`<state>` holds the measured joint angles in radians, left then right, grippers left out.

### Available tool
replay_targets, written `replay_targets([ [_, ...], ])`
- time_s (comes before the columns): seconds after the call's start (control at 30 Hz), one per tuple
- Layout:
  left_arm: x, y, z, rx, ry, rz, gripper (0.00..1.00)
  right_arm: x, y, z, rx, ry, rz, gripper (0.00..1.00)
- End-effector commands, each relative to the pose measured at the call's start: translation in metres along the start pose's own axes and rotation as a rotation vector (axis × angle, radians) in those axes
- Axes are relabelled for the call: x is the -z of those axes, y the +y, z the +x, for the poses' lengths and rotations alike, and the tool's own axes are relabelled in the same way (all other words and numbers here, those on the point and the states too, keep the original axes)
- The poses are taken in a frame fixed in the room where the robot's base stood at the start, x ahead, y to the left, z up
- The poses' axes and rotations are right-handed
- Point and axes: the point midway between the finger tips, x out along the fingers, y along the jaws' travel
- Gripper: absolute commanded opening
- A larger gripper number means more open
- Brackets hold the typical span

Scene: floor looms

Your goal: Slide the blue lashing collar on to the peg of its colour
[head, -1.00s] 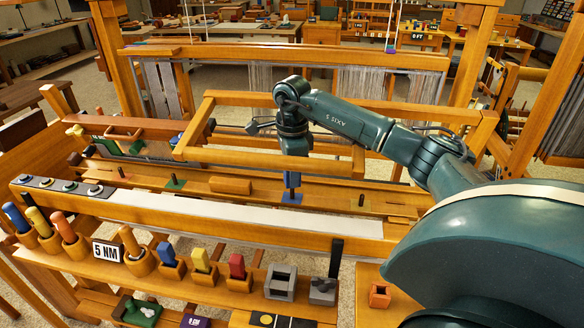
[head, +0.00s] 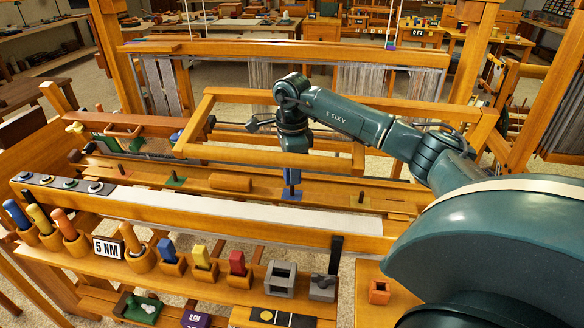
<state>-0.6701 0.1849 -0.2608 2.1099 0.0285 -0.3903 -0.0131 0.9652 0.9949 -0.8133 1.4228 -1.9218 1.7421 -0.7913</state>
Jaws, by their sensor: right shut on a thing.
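My left gripper is not in view.
Other pegs stand along the same beam: one on a green base (head: 174,181), one on a red base (head: 121,171), one at right (head: 361,197). A wooden block (head: 231,183) lies between. A front shelf holds coloured handles.

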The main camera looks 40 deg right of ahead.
Motion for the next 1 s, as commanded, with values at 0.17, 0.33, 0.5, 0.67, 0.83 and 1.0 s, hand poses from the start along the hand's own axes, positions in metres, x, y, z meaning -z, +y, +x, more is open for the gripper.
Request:
replay_targets([
  [0.17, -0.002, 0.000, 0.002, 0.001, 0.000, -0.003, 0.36, 0.000, 0.000, 0.004, 0.000, 0.000, 0.000, 0.10],
  [0.33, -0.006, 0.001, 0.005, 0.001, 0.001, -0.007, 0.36, 0.000, 0.000, 0.012, 0.000, 0.000, 0.000, 0.10],
  [0.5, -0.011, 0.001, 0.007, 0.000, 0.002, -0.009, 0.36, 0.000, 0.000, 0.021, 0.000, -0.001, 0.000, 0.10],
  [0.67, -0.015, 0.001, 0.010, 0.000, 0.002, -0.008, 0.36, 0.000, 0.000, 0.028, 0.000, 0.000, 0.000, 0.10],
  [0.83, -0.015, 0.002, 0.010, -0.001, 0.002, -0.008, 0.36, 0.000, 0.000, 0.029, 0.000, 0.000, -0.001, 0.10],
  [1.0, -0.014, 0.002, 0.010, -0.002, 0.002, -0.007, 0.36, 0.000, 0.000, 0.029, 0.000, 0.000, -0.001, 0.10],
])
